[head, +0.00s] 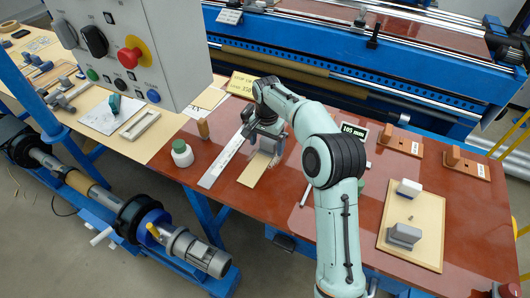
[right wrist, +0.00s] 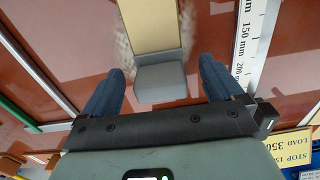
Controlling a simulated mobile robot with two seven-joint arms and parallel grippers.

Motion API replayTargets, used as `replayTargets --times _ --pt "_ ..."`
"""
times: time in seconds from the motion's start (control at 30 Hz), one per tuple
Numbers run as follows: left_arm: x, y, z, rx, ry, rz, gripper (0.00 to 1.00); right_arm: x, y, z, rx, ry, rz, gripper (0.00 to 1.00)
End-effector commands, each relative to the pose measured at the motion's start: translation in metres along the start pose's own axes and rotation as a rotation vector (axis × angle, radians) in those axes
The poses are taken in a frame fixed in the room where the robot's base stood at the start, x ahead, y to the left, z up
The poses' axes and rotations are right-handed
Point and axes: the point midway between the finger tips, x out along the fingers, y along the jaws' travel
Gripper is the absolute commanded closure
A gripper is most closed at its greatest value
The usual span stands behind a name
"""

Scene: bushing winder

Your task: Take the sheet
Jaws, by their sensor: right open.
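A narrow tan sheet (head: 254,171) lies on the red-brown tabletop, just in front of my right gripper (head: 267,142) in the head view. In the right wrist view the tan sheet (right wrist: 160,28) runs up from a grey block (right wrist: 161,83) at its near end. The block appears between the two dark blue fingers of my right gripper (right wrist: 160,88), with a gap on each side. The gripper is open. Whether the block sits on the sheet or is fixed to it, I cannot tell. My left gripper is not in view.
A white steel ruler (head: 222,160) lies left of the sheet. A white jar with green lid (head: 182,154) stands farther left. A tan board (head: 425,215) with grey and white blocks lies at right. A control box (head: 135,45) hangs at upper left.

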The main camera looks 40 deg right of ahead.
Motion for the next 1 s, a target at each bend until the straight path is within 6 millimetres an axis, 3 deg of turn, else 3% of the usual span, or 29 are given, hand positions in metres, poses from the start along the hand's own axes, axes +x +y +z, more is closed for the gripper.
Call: replayTargets --times 0.1,0.37,0.53,1.0 --pt "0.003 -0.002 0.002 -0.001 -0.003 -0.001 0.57 0.012 0.001 0.000 0.001 0.000 0.001 0.06" --pt "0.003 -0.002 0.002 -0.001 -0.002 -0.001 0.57 0.013 0.000 0.000 0.000 0.001 -0.001 0.10" --pt "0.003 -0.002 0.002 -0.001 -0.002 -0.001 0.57 0.013 0.000 0.000 0.000 0.000 -0.001 0.65" --pt "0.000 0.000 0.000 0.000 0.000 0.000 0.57 0.003 -0.001 0.000 0.000 0.002 -0.003 0.67"
